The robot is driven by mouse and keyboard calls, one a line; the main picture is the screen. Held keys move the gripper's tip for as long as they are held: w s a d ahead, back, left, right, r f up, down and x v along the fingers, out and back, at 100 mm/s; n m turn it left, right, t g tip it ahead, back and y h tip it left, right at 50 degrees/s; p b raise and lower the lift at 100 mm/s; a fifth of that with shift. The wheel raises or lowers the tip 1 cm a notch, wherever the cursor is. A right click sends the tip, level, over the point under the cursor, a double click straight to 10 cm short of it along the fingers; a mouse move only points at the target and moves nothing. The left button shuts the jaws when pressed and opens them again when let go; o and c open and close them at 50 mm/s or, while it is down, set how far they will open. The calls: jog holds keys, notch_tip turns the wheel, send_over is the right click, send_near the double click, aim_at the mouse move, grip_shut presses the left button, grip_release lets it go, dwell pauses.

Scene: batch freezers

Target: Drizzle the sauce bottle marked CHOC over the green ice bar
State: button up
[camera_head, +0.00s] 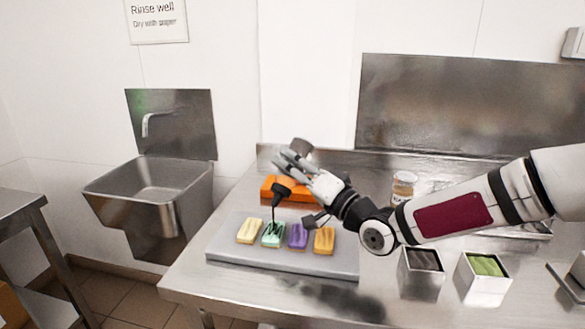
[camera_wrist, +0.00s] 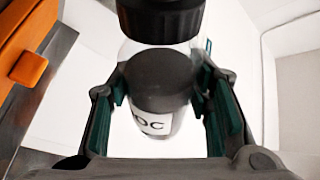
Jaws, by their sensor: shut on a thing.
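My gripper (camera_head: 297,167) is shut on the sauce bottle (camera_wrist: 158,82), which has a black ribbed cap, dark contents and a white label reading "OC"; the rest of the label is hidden. Dark marks show on that bar's top. The green bar lies second from left on a grey slab (camera_head: 283,265), between a pale yellow bar (camera_head: 250,231) and a purple bar (camera_head: 297,236).
An orange bar (camera_head: 324,241) lies at the slab's right. An orange block (camera_head: 270,188) is behind it. A jar (camera_head: 403,186) stands behind my arm. Metal tubs with dark (camera_head: 419,284) and green contents (camera_head: 482,289) stand right. A sink (camera_head: 152,185) is left.

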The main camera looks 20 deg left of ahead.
jog(key=shift+r+m+p, duration=0.1)
jog(key=shift+m+p, duration=0.3)
jog(key=shift+m, duration=0.1)
jog(key=shift+m+h+p, duration=0.4)
jog(key=shift+m+p, duration=0.45)
jog(key=shift+m, duration=0.35)
jog(key=shift+m+t+h+p, duration=0.3)
jog(key=shift+m+p, duration=0.05)
jog(key=shift+m, duration=0.25)
jog(key=shift+r+m+p, duration=0.45)
jog(key=shift+m+p, duration=0.25)
jog(key=shift+m, duration=0.1)
jog(key=shift+r+m+h+p, duration=0.4)
jog(key=shift+m+p, duration=0.1)
jog(key=shift+m, duration=0.25)
jog(key=shift+r+m+h+p, duration=0.35)
jog(key=shift+m+p, duration=0.15)
jog(key=shift+m, duration=0.25)
jog(key=shift+r, duration=0.1)
